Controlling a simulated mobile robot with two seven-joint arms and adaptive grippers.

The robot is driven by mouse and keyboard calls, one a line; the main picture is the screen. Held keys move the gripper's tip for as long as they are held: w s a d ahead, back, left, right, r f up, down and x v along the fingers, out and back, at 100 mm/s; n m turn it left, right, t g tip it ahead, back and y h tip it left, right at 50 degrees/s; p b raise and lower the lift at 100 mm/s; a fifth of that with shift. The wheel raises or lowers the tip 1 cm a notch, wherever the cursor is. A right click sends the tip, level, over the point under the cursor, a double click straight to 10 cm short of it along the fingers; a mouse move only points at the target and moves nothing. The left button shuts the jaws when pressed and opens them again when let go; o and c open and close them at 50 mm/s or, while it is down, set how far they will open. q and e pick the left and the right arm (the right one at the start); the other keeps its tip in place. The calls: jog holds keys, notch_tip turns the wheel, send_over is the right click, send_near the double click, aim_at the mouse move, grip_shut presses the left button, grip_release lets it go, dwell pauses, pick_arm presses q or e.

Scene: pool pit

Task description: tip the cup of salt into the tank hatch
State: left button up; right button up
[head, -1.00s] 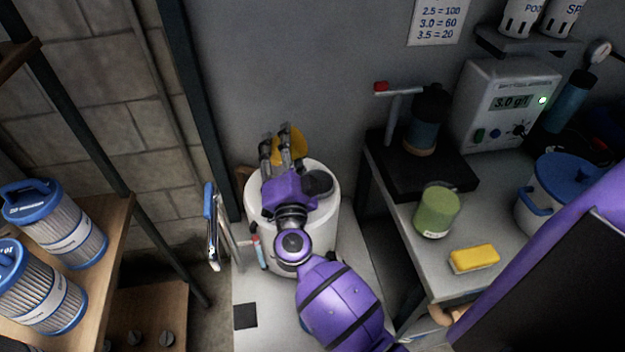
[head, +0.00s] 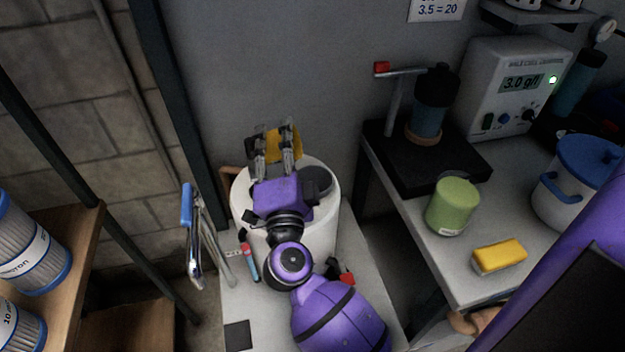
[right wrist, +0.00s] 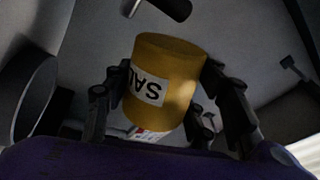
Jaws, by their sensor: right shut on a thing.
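My right gripper (head: 275,146) is shut on the yellow cup (head: 284,148), above the back edge of the white tank (head: 324,230). The tank's dark round hatch (head: 318,178) shows on its top, just right of the gripper and partly hidden by it. In the right wrist view the yellow cup (right wrist: 165,85) sits between the fingers, its white label upside down with part of "SALT" showing. The cup's mouth and any salt inside are hidden, so I cannot tell how far it is tipped. My left gripper is not in view.
A counter at right holds a green canister (head: 453,205), a yellow sponge (head: 499,256), a blue-lidded pot (head: 578,185) and a device reading 3.0 g/l (head: 515,88). Blue-handled metal tool (head: 190,235) stands left of the tank. Filter cartridges (head: 25,245) fill the left shelf.

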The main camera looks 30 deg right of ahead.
aim_at(298, 158)
jog(key=shift+d+f, duration=0.2)
jog(key=shift+s+d+f+m, duration=0.1)
jog(key=shift+s+m, duration=0.05)
jog(key=shift+m, duration=0.25)
jog(key=shift+d, duration=0.1)
jog(key=shift+s+d+f+m+h+b, duration=0.2)
jog(key=shift+d+f+m+h+b, duration=0.1)
jog(key=shift+m+b, duration=0.3)
jog(key=shift+d+f+m+g+h+b, duration=0.15)
jog(key=shift+f+m+b, duration=0.15)
jog(key=shift+m, duration=0.25)
jog(key=shift+d+f+m+g+h+b, duration=0.15)
jog(key=shift+m+b, duration=0.2)
jog(key=shift+m, duration=0.2)
jog(key=shift+c, duration=0.2)
dwell(0.5)
jog(key=shift+s+d+r+m+g+h, duration=0.1)
jog(key=shift+d+r+m+g+h, duration=0.1)
jog(key=shift+m, duration=0.55)
jog(key=shift+s+d+r+m+g+h, duration=0.1)
jog(key=shift+s+d+m+h, duration=0.1)
jog(key=shift+m, duration=0.6)
jog(key=shift+s+d+r+m+g+h, duration=0.1)
jog(key=shift+m+h, duration=0.1)
jog(key=shift+m, duration=0.55)
dwell(2.6)
